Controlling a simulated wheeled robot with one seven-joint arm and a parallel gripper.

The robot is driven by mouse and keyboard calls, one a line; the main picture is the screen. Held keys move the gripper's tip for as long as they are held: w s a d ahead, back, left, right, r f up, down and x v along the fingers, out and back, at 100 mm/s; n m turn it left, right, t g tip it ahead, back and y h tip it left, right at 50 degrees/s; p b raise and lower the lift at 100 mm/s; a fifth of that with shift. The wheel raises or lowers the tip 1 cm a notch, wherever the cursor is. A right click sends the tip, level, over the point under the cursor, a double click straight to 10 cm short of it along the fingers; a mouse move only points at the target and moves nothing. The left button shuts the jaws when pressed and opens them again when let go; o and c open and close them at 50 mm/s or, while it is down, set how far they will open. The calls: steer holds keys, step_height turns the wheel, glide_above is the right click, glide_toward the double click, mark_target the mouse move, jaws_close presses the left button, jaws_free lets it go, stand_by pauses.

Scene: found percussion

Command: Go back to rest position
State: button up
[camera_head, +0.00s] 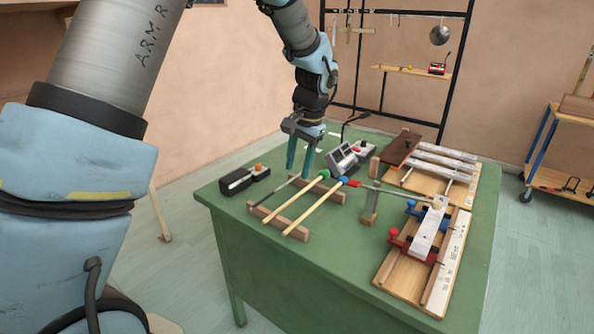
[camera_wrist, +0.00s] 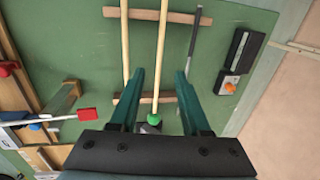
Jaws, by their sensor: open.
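My gripper (camera_head: 298,170) is open and empty above the green table (camera_head: 345,293), over the far end of a low wooden rack. It also shows in the wrist view (camera_wrist: 160,82), its two teal fingers apart. A green-headed mallet (camera_head: 300,203) and a blue-headed mallet (camera_head: 315,208) with pale sticks lie across the rack's wooden bars (camera_wrist: 165,15). A dark thin rod (camera_head: 275,196) lies beside them, also seen in the wrist view (camera_wrist: 193,38). In the wrist view, the green head (camera_wrist: 154,118) appears between the fingers, nothing gripped.
A red-tipped metal rod (camera_head: 390,193) rests across a wooden post. A black box with an orange knob (camera_head: 244,178) is left of the rack. A grey device (camera_head: 341,160) stands behind. Wooden boards with metal bars and clamps (camera_head: 427,235) fill the table's right side.

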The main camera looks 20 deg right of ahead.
stand_by(0.3)
steer(key=a+r+n, duration=0.2)
steer(key=a+n, duration=0.3)
steer(key=a, duration=1.5)
steer(key=s+a+n+h, duration=0.1)
steer(key=s+a+n, duration=0.5)
steer(key=a, duration=0.8)
steer(key=shift+s+a+f, duration=0.25)
steer(key=shift+s, duration=0.4)
